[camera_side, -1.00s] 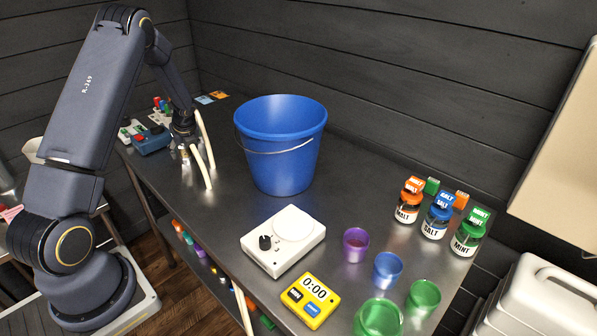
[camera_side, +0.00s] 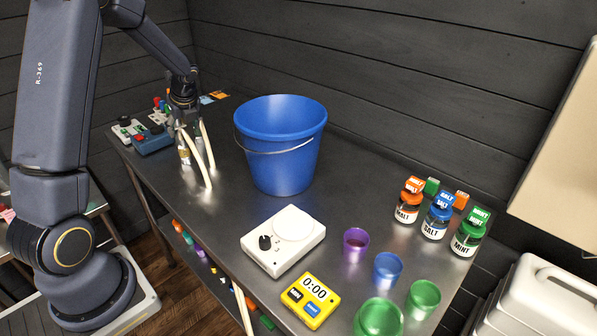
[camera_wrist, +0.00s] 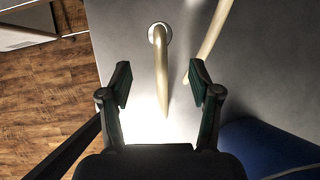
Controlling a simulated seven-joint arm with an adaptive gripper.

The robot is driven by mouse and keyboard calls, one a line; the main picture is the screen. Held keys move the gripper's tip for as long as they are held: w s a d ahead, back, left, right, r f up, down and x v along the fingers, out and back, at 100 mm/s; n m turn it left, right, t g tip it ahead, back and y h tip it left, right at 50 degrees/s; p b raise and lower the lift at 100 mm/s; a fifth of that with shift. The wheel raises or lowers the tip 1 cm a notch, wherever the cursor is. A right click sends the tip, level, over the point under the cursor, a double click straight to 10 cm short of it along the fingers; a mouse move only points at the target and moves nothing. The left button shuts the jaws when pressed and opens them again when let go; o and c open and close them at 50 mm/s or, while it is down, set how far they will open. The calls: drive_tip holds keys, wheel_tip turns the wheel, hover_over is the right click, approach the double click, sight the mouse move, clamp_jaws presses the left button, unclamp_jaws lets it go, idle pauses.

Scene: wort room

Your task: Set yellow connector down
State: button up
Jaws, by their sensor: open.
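My gripper (camera_wrist: 160,84) is open, its two dark fingers apart. In the side view it hangs above the far left part of the metal table (camera_side: 225,215), partly behind pale hoses. A cream hose (camera_wrist: 160,68) with a round whitish end (camera_wrist: 158,33) shows beyond and between the fingers in the wrist view, with no visible finger contact. A second cream hose (camera_wrist: 212,45) is to its right. In the side view, a small brass-yellow piece (camera_side: 184,156) sits below my gripper; I cannot tell for sure that it is the yellow connector.
A blue bucket (camera_side: 280,155) stands right of the gripper and hoses. A control box (camera_side: 153,140) lies to the left. A white device (camera_side: 283,243), yellow timer (camera_side: 311,299), coloured cups and labelled jars are nearer. The table's left edge is close to the hoses.

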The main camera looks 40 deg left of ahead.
drive_tip(key=s+d+r+n+t+h, duration=0.1)
drive_tip(key=s+d+r+n+t, duration=0.1)
drive_tip(key=d+r+n, duration=0.6)
drive_tip(key=s+d+r+n+t+h, duration=0.1)
drive_tip(key=s+d+r+n+h, duration=0.2)
drive_tip(key=d, duration=0.8)
drive_tip(key=s+d+r+n+t+h, duration=0.1)
drive_tip(key=s+d+r+n+h, duration=0.1)
drive_tip(key=s+d+n, duration=0.6)
drive_tip(key=s+d, duration=0.2)
drive_tip(key=d, duration=0.4)
drive_tip(key=shift+s+r+t, duration=0.15)
drive_tip(key=shift+t, duration=0.25)
